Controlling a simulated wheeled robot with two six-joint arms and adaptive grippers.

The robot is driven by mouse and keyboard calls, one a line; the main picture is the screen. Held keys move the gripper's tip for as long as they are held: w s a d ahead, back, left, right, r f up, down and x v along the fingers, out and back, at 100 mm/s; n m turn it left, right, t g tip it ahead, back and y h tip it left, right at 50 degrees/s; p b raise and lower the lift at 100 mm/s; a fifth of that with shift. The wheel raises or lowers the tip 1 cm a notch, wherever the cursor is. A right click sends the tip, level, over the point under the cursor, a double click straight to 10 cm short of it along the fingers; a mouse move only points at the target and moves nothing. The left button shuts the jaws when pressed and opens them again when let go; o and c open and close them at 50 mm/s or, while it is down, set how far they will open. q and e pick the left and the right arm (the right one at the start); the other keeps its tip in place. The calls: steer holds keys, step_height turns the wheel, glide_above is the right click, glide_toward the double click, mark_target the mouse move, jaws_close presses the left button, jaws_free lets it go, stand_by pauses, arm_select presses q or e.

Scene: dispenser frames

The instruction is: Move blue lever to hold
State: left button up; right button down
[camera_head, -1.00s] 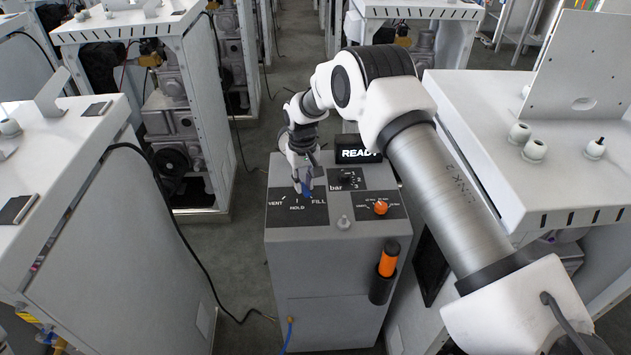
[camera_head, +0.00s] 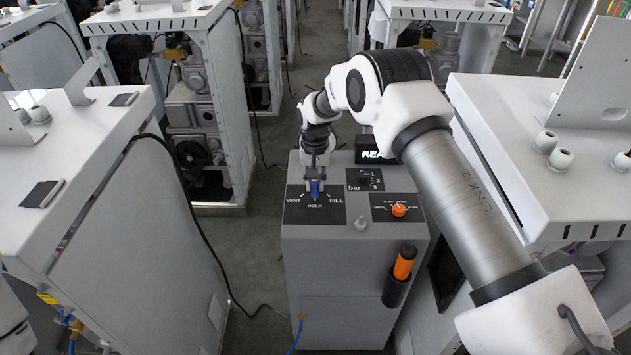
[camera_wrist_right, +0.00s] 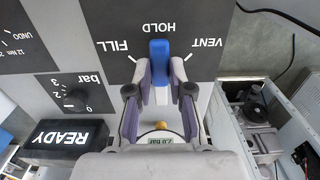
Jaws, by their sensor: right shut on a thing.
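The blue lever (camera_head: 315,188) is on the black panel with the words VENT, HOLD and FILL, on top of the grey dispenser cabinet (camera_head: 340,262). In the right wrist view the lever (camera_wrist_right: 159,55) stands upright in the picture, its end just at the word HOLD, between FILL and VENT. My right gripper (camera_head: 316,183) is over the panel. In the wrist view its two fingers (camera_wrist_right: 160,82) are on either side of the lever, closed on it. The lever's base is partly hidden by the gripper. My left gripper is in no view.
A READY display (camera_head: 374,152), a bar dial (camera_head: 364,180) and an orange knob (camera_head: 399,210) sit beside the panel. An orange-handled tool (camera_head: 404,263) is in a black holder on the cabinet front. White benches stand at left (camera_head: 105,130) and right.

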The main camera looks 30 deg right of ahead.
mark_target(315, 185)
steer(key=c, duration=1.2)
jaws_free()
steer(key=shift+w, duration=0.1)
steer(key=shift+o, duration=0.8)
steer(key=shift+w+d+f, duration=0.15)
steer(key=shift+w+f, duration=0.05)
steer(key=shift+f, duration=0.05)
steer(key=shift+s+r, duration=0.1)
steer(key=shift+r, duration=0.45)
step_height(315, 185, up, 11)
steer(key=shift+f, duration=0.1)
